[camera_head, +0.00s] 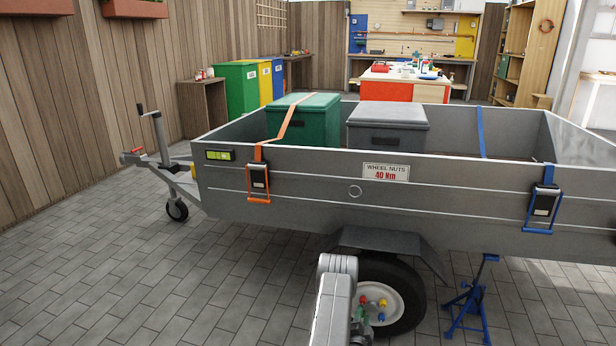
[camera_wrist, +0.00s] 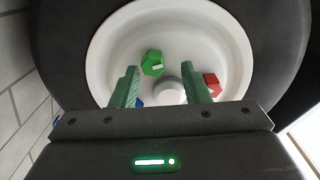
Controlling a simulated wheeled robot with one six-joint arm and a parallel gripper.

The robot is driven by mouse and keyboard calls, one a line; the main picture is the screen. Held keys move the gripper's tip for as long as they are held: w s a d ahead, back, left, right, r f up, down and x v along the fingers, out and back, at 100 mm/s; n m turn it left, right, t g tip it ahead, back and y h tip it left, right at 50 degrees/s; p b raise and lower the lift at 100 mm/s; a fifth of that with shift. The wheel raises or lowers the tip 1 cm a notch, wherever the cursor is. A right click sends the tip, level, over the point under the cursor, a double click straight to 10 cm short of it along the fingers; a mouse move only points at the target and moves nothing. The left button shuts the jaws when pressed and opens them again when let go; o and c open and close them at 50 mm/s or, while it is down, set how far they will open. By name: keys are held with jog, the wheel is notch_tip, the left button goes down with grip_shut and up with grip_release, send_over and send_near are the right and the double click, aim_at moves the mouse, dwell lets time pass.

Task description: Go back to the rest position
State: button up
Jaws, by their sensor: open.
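My gripper (camera_wrist: 163,92) shows in the wrist view with its two green fingers apart and nothing between them. It faces the white rim (camera_wrist: 115,45) of the trailer wheel. A green nut (camera_wrist: 152,63) sits just beyond the fingertips, above the gap. A red nut (camera_wrist: 212,84) is right of the right finger, and a blue nut (camera_wrist: 140,102) is partly hidden behind the left finger. The grey hub (camera_wrist: 168,90) is behind the gap. In the head view my grey arm is in front of the wheel's left side, and the gripper is hard to make out there.
The grey trailer (camera_head: 300,190) stands over the wheel with its black tyre (camera_head: 415,285) and fender (camera_head: 385,240). A blue jack stand (camera_head: 470,305) is right of the wheel. The paved floor (camera_head: 170,290) on the left is clear.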

jog(key=n, duration=0.6)
jog(key=shift+a, duration=0.1)
jog(key=shift+n, duration=0.3)
